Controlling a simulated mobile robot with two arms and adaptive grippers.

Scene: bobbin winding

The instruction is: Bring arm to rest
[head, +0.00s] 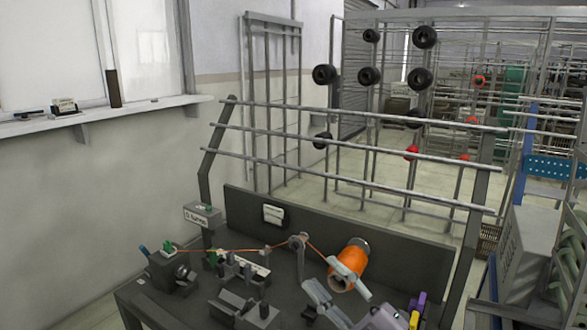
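My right gripper (320,273) is in the lower middle of the head view, its two grey fingers spread apart and nothing seen between them. Its fingers are in front of the orange spool (346,264), overlapping its lower edge; I cannot tell whether they touch it. An orange thread runs left from the spool over a guide wheel (298,241) to a small winder (172,270) at the bench's left end. A counter box (203,217) behind it reads "0 turns". My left gripper is not in view.
The dark bench (280,300) carries several small blocks and fittings in front of the thread. A rail frame (345,150) rises behind it. A wall shelf (100,111) is at left; a rack with black spools (368,76) stands behind. A grey cabinet (530,245) is at right.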

